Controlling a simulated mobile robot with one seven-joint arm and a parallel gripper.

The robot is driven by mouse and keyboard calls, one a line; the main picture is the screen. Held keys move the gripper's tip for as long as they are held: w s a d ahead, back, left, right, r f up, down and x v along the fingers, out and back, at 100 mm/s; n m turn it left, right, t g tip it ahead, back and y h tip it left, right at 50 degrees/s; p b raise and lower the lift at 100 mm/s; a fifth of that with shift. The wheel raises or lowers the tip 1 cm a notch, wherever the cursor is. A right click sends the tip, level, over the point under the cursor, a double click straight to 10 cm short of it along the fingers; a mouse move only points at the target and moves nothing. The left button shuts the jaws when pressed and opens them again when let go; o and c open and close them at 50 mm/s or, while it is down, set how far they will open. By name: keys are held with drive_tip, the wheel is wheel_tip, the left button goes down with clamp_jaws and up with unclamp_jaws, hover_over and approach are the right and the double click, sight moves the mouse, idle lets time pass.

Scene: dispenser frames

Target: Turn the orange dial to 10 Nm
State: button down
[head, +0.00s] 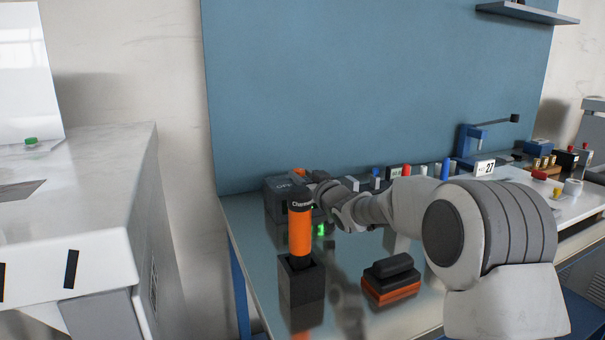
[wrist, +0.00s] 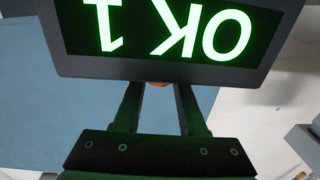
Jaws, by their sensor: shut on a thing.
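The orange dial (head: 299,171) shows as a small orange patch on top of a dark box (head: 277,196) at the back left of the bench. In the wrist view a sliver of the dial (wrist: 158,85) shows between the two fingers of my gripper (wrist: 159,88). My gripper (head: 311,178) is shut on it, reaching in from the right. A dark display panel (wrist: 285,10) hides the fingertips and most of the dial. Its green text is upside down and reads "OK 1", perhaps cut off. The dial's scale and pointer are not visible.
An orange and black cylinder (head: 300,232) stands upright in a black holder (head: 302,283) in front of the box. A black and orange block (head: 390,280) lies to its right. My arm crosses the bench; several small items line its back. A blue panel (head: 370,85) stands behind.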

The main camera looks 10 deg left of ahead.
drive_tip(key=shift+d+r+p, duration=0.15)
drive_tip(key=shift+r+p, duration=0.05)
drive_tip(key=shift+p, duration=0.35)
drive_tip(key=n+g+y+p, duration=0.1)
drive_tip(key=p, duration=0.1)
drive_tip(key=g+y+p, duration=0.1)
drive_tip(key=p, duration=0.2)
drive_tip(key=n+g+p, duration=0.1)
drive_tip(key=p, duration=0.1)
drive_tip(key=shift+w+d+r+n+y+p, duration=0.15)
drive_tip(key=shift+w+n+y+p, duration=0.15)
drive_tip(key=shift+y, duration=0.1)
drive_tip(key=n+g+y+p, duration=0.1)
drive_tip(key=p, duration=0.1)
drive_tip(key=n+g+y+p, duration=0.1)
drive_tip(key=g+p, duration=0.1)
drive_tip(key=p, duration=0.1)
drive_tip(key=shift+w+f, duration=0.1)
drive_tip(key=shift+f, duration=0.15)
drive_tip(key=shift+f+n+g+p, duration=0.1)
drive_tip(key=shift+n+g+p, duration=0.5)
drive_tip(key=shift+c, duration=2.3)
unclamp_jaws()
drive_tip(key=shift+d, duration=0.15)
drive_tip(key=v, duration=0.7)
drive_tip(key=shift+d, duration=0.2)
